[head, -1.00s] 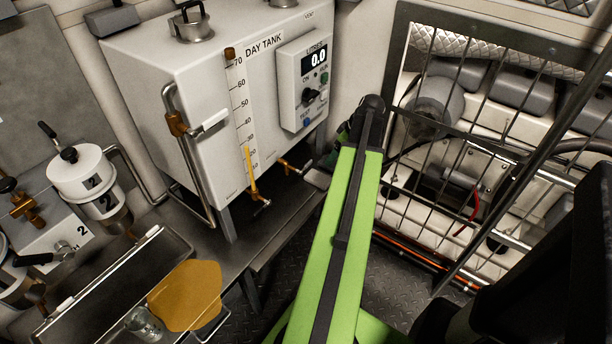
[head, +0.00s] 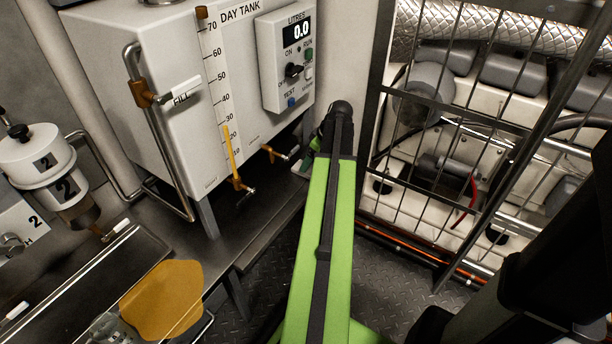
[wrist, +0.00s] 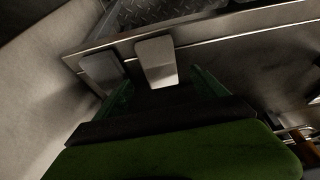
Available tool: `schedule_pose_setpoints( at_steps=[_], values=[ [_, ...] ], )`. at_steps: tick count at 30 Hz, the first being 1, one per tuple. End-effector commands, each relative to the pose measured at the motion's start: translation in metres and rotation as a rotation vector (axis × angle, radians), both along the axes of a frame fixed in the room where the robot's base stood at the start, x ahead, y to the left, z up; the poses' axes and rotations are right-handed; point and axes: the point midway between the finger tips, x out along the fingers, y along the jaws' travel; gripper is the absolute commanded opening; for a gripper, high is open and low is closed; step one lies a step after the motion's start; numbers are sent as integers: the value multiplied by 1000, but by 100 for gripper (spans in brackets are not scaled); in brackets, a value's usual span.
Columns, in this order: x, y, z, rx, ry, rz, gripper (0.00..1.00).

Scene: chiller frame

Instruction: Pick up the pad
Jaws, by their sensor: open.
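A pale rectangular pad (wrist: 155,58) lies near the edge of the dark metal bench (wrist: 235,50) in the wrist view. My gripper (wrist: 162,78) is open, its two green fingers apart, with the near end of the pad between or just ahead of them. I cannot tell whether they touch it. A greyer flat shape (wrist: 100,70) shows left of the pad; I cannot tell what it is. In the head view my gripper (head: 308,160) is low at the right end of the bench, mostly hidden by my green arm, and a small pale patch (head: 302,168) shows beside it.
The white day tank (head: 150,100) stands over the bench, with brass taps (head: 272,153) low at its front. A metal grille (head: 480,135) is right of my arm. An amber sheet (head: 165,298) lies at lower left. Chequered floor (head: 390,275) is open below.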

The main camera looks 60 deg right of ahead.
Motion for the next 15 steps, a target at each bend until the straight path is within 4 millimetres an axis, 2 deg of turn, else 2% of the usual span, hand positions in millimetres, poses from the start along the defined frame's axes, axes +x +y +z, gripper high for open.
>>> schedule_pose_setpoints(
  at_steps=[9,15],
  values=[
    [16,0,-49,0,0,1,82],
    [19,0,-46,0,0,1,82]
  ],
)
